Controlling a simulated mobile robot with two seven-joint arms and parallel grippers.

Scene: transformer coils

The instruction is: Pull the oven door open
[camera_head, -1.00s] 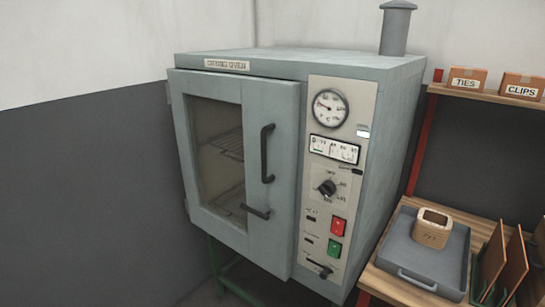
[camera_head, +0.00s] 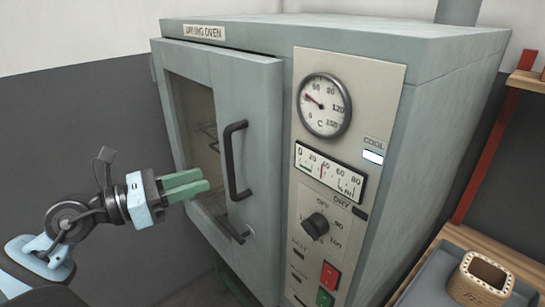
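The grey-green oven (camera_head: 430,85) stands in front of me. Its door (camera_head: 262,90) has a glass window (camera_head: 188,110) with racks faintly visible behind. The door stands proud of the control panel; I cannot tell whether it is slightly ajar. A dark vertical handle (camera_head: 229,165) is on the door's right side. A dark lever (camera_head: 232,231) sits low on the door, below the handle. My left gripper (camera_head: 204,180), with green fingers, is in front of the door, left of the handle and apart from it. Its fingers look slightly parted and empty. My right gripper is not in view.
The control panel (camera_head: 343,195) with a dial gauge (camera_head: 324,106), a knob (camera_head: 315,225) and red and green buttons is right of the door. A shelf with a tray (camera_head: 440,284) and a tan container (camera_head: 483,280) stands at lower right. Free floor lies left of the oven.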

